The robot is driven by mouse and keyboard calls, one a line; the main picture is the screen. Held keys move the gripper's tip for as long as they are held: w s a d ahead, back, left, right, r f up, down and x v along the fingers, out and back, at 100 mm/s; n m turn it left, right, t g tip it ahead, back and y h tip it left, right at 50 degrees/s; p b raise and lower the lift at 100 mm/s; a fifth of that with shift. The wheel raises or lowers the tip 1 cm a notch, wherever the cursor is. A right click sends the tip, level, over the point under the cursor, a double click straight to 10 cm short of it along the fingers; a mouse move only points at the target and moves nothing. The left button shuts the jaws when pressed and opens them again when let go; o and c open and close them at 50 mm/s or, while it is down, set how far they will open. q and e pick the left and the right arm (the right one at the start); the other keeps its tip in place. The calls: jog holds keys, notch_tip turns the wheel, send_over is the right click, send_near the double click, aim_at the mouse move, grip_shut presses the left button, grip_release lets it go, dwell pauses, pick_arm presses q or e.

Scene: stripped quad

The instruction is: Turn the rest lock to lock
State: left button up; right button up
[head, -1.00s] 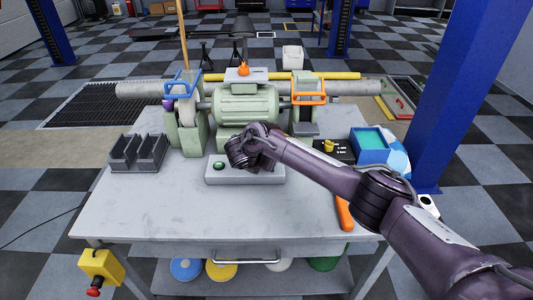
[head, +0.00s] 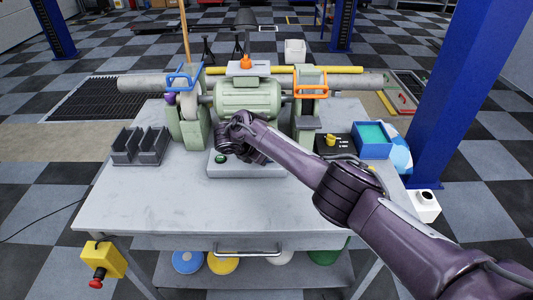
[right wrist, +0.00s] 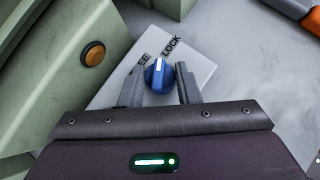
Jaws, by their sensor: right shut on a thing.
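The rest lock is a blue knob (right wrist: 158,76) with a white pointer line, on a pale plate (right wrist: 192,66) marked LOCK and a partly hidden word ending in EE. The pointer is directed up the picture, between the two words. My right gripper (right wrist: 160,88) is shut on the knob, one finger on each side. In the head view my right arm reaches to the front of the green bench grinder (head: 246,100), and its wrist hides the knob and the fingertips. My left gripper is not in view.
A green button (head: 221,159) sits on the grey base box in front of the grinder. A dark divided tray (head: 140,147) stands at left and a blue bin (head: 371,141) at right. An orange button (right wrist: 92,54) is near my gripper. The front of the bench (head: 150,205) is clear.

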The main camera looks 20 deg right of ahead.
jog(key=o, duration=1)
jog(key=shift+c, duration=0.2)
jog(key=shift+r, duration=0.1)
jog(key=p+v, duration=0.1)
jog(key=v, duration=0.6)
jog(key=shift+s+a+r, duration=0.15)
jog(key=shift+a+r, duration=0.05)
jog(key=shift+a, duration=0.1)
jog(key=shift+f, duration=0.1)
